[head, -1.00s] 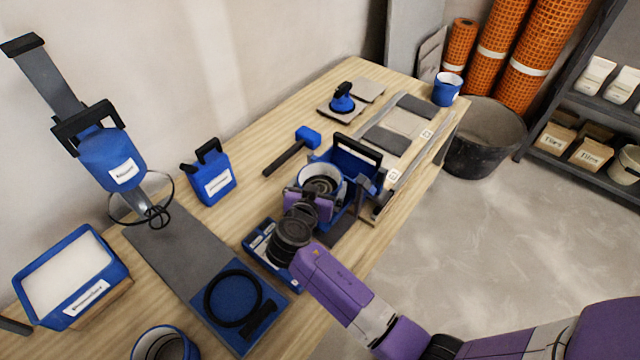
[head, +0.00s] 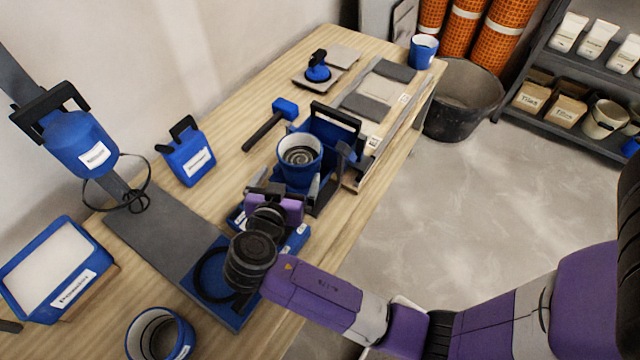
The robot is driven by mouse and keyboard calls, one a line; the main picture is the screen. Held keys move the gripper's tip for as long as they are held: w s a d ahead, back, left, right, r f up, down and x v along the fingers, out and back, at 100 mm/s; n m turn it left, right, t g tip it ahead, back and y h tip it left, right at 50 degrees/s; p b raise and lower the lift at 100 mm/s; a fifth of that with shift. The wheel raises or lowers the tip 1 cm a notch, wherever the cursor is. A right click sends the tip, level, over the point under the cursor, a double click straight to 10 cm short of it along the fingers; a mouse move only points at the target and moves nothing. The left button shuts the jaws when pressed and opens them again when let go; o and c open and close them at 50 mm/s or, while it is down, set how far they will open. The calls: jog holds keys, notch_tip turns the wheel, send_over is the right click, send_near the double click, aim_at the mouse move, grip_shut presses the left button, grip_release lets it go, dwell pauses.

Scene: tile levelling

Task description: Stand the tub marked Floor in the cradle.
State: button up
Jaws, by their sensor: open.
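A blue tub (head: 299,163) with a pale inside and dark rings in it stands upright at the near left side of a blue carrier (head: 338,128) with a black handle. No label shows on it, so I cannot read whether it is marked Floor. Dark blue uprights stand close at its right; I cannot tell whether they are the cradle or whether the tub sits within them. My gripper (head: 278,192) is open, just in front of the tub, with a small gap seeming to lie between them. My wrist hides part of the gripper.
A second blue tub (head: 160,335) stands at the near left, another (head: 423,51) at the far end. A black ring lies on a blue plate (head: 236,317) beneath my wrist. A mixer (head: 80,143), a blue can (head: 187,157) and a mallet (head: 270,124) stand or lie left and behind.

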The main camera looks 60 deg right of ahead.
jog(key=s+a+f+n+t+y, duration=0.2)
jog(key=s+a+f+n+y, duration=0.3)
jog(key=s, duration=0.2)
jog(key=s+a+f+n+t+y, duration=0.3)
jog(key=s+a+f+n+y, duration=0.15)
jog(key=s, duration=0.35)
jog(key=s+a+r+n+t+y, duration=0.1)
jog(key=s+r+n+t, duration=0.1)
jog(key=s+r, duration=0.4)
jog(key=s+a+r+n+t+y, duration=0.1)
jog(key=s+r, duration=0.5)
jog(key=r, duration=0.6)
jog(key=shift+a+n+t+y, duration=0.35)
jog(key=shift+a+t, duration=0.15)
jog(key=shift+t, duration=0.3)
jog(key=shift+r, duration=0.1)
